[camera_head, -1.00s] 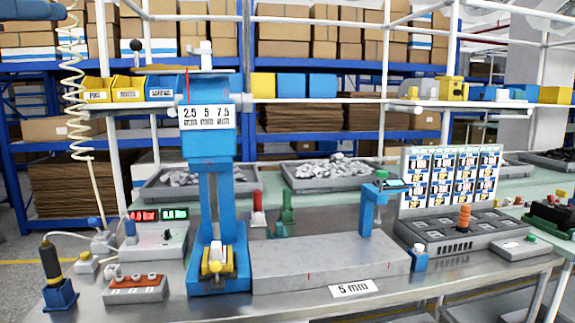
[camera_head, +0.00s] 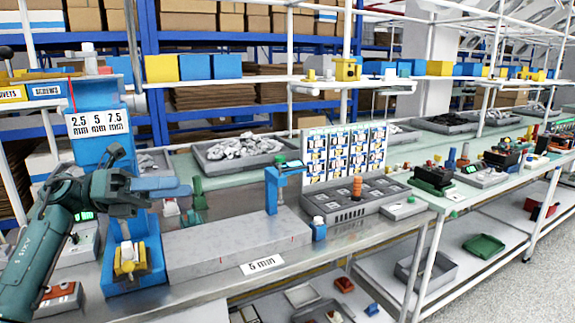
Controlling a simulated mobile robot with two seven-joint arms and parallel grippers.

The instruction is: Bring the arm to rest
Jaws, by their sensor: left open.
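My left arm comes in from the lower left. Its dark green-grey left gripper (camera_head: 150,192) is raised in front of the blue press stand (camera_head: 97,148) with the "2.5 5 7.5" label. The jaws are open and I see nothing held in them. Part of the stand's column is hidden behind the gripper. The yellow and white fixture (camera_head: 130,260) at the stand's base is below the gripper. My right gripper is not in view.
A blue post (camera_head: 272,190), a grey slotted tray (camera_head: 355,200) and a breaker chart board (camera_head: 343,155) stand further right. Bins and shelves are behind.

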